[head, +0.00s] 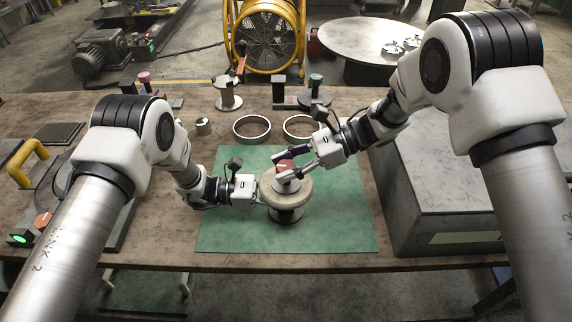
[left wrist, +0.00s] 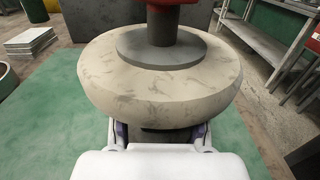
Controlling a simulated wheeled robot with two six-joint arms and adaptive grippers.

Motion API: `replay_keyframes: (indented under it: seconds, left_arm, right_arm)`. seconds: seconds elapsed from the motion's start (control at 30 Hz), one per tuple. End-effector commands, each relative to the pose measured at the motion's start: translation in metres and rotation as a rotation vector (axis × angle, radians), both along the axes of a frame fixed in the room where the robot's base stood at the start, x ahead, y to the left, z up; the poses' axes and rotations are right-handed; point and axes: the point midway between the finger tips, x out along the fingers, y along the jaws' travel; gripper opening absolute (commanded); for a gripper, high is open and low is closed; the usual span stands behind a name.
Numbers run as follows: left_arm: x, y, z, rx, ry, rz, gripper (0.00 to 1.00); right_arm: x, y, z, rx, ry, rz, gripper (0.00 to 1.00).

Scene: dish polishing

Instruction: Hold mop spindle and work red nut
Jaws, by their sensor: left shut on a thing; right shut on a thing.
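The mop spindle stands upright on the green mat (head: 235,228), with a thick cream polishing wheel (head: 300,197) and a dark base (head: 287,216) below it. The wheel fills much of the left wrist view (left wrist: 110,82), with a grey flange (left wrist: 160,48) on top. The red nut (head: 286,164) sits above the flange; its lower edge shows in the left wrist view (left wrist: 180,3). My left gripper (head: 262,190) comes in from the left, shut on the spindle under the wheel, which hides the contact. My right gripper (head: 284,164) is shut on the red nut from the upper right.
Two metal rings (head: 251,128) lie behind the mat. Small spindle stands (head: 228,95) are at the table's back. A large grey box (head: 430,190) stands right of the mat. A yellow handle (head: 28,162) is at the far left. The mat's front is clear.

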Motion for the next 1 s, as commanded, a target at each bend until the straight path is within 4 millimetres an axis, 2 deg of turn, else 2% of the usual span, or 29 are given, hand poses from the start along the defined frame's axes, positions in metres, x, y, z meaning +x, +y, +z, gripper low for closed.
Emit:
replay_keyframes:
  seconds: [0.7,1.0]
  left_arm:
    - [-0.0017,-0.0015,-0.0015,0.002,0.002,-0.005,0.13]
    - [-0.0016,-0.0014,-0.0014,0.002,0.002,-0.005,0.13]
  right_arm:
    - [-0.0002,0.0013,-0.0002,-0.001,0.002,-0.496,0.08]
    - [0.0008,0.0007,-0.0001,0.000,0.002,-0.628,0.08]
